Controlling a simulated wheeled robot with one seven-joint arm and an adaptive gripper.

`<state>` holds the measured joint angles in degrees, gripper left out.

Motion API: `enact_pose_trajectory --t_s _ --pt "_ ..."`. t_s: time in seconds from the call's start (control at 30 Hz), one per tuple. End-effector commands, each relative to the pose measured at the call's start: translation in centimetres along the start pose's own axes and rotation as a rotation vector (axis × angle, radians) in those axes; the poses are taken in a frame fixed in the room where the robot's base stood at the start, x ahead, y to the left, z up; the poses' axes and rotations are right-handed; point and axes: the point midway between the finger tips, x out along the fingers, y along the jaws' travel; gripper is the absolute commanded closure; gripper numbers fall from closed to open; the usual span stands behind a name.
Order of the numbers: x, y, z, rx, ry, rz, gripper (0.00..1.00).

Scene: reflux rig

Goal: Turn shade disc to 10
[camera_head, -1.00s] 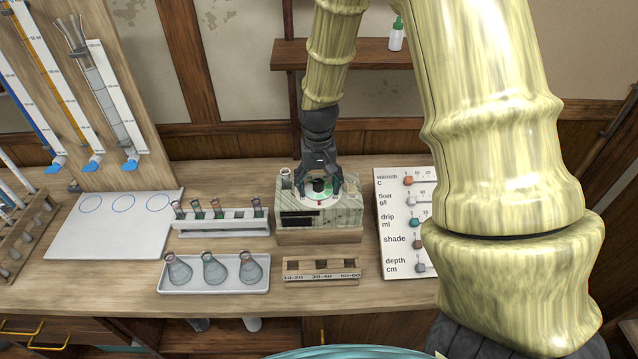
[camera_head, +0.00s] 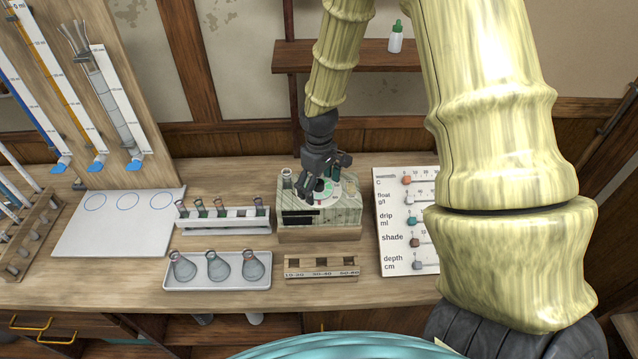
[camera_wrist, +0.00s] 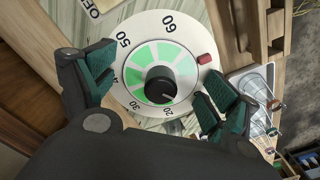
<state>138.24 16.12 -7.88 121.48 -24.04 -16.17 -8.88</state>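The shade disc (camera_wrist: 152,25) is a white dial with green segments and a black knob (camera_wrist: 161,85) at its middle. In the wrist view, 60 shows at its top and 50 at its upper left; lower numbers are partly hidden. A red marker (camera_wrist: 205,58) sits at its right edge, with no number readable beside it. My gripper (camera_wrist: 158,88) is open, its dark-green-padded fingers on opposite sides of the disc; contact is unclear. In the head view, the disc (camera_head: 345,196) lies on the pale green box (camera_head: 345,216), partly covered by my gripper (camera_head: 326,190).
A slider board (camera_head: 393,225) with a shade row stands right of the box. Left are a test-tube rack (camera_head: 220,225) and a flask tray (camera_head: 216,282). A labelled wooden block (camera_head: 321,272) lies in front. My arm fills the right side of the head view.

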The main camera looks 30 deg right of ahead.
Motion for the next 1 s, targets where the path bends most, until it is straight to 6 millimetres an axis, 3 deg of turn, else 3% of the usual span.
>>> enact_pose_trajectory --t_s 0.57,1.0 --pt "-0.3 0.1 -0.1 0.002 0.002 0.002 0.11" --pt "-3.3 0.1 -0.1 0.001 0.002 0.002 0.11"
